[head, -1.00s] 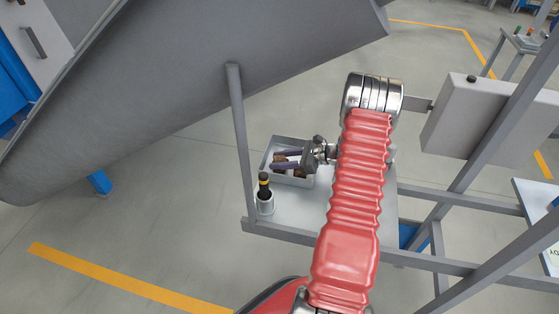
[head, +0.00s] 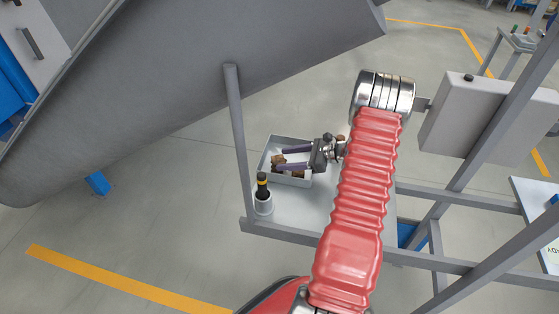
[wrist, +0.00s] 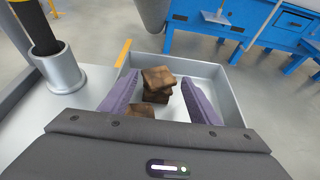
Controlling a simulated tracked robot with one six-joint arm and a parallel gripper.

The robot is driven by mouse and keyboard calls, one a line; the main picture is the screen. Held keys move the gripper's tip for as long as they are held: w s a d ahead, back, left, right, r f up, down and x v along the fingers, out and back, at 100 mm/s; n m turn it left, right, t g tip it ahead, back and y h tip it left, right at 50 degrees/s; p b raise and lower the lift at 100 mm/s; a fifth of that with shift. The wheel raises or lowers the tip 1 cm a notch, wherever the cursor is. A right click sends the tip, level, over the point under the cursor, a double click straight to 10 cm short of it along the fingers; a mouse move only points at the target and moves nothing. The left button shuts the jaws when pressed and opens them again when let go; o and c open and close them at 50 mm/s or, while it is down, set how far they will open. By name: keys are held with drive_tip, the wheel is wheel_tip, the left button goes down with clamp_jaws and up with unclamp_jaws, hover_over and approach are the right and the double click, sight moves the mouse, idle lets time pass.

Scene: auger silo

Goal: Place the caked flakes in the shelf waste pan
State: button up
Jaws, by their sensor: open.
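The waste pan (head: 310,183) is a shallow grey tray on the shelf; its rim also shows in the wrist view (wrist: 225,91). Brown caked flakes (wrist: 158,82) lie inside it as a small stack, with another brown piece (wrist: 140,111) nearer my gripper, partly hidden by it. In the head view the flakes (head: 278,160) show small beside the fingers. My gripper (head: 281,159) is open over the pan, its purple fingers (wrist: 155,92) on either side of the stack in the wrist view. I see no flake held between them.
A metal cup (head: 263,203) holding a black and yellow handled tool (head: 262,184) stands on the shelf (head: 310,215) left of the pan. A grey post (head: 239,150) rises beside it, under the large sloping grey trough (head: 190,70). A grey box (head: 475,118) is at the right.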

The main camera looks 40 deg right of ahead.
drive_tip(key=v, duration=0.8)
drive_tip(key=shift+s, duration=0.15)
idle(0.6)
